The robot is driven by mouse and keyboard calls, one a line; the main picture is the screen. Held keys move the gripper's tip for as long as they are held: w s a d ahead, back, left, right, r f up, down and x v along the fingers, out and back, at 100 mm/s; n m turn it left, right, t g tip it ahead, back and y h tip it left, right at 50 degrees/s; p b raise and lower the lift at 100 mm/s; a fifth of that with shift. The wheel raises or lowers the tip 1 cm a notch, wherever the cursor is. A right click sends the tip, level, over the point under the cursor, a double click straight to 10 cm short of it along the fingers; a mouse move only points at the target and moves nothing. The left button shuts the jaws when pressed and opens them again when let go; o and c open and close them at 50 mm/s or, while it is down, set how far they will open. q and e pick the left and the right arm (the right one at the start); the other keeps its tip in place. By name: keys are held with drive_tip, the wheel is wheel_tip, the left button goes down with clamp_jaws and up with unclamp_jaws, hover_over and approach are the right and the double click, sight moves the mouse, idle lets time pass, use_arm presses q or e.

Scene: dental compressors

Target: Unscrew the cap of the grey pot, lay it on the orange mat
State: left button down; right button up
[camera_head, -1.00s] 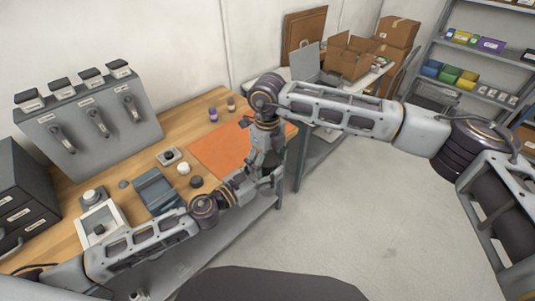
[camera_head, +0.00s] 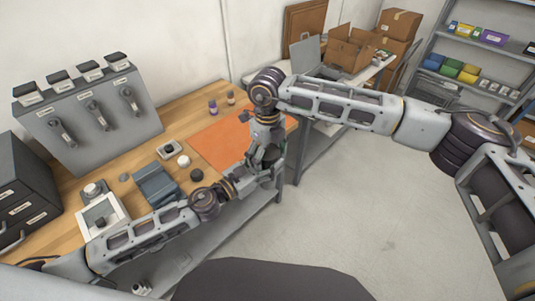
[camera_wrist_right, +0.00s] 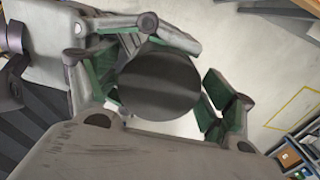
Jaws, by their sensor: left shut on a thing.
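In the right wrist view a dark round disc (camera_wrist_right: 158,82), which looks like the cap of the pot, faces the camera; the pot body is hidden under it. My left gripper (camera_head: 258,172) is shut on the pot beyond the table's front edge, and its grey fingers with green pads show behind the disc. My right gripper (camera_head: 268,156) is above it, pointing down. Its fingers stand apart on either side of the disc, with a gap on the right. In the head view the grippers hide the pot. The orange mat (camera_head: 215,142) lies bare on the table behind them.
A grey lever panel (camera_head: 88,112) stands at the back left. Open floor lies right.

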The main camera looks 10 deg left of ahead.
drive_tip(key=shift+r, duration=0.1)
drive_tip(key=shift+r, duration=2.2)
drive_tip(key=shift+r, duration=0.1)
drive_tip(key=shift+c, duration=0.3)
drive_tip(key=shift+r, duration=1.6)
drive_tip(key=shift+f, duration=0.1)
drive_tip(key=shift+f, duration=3.95)
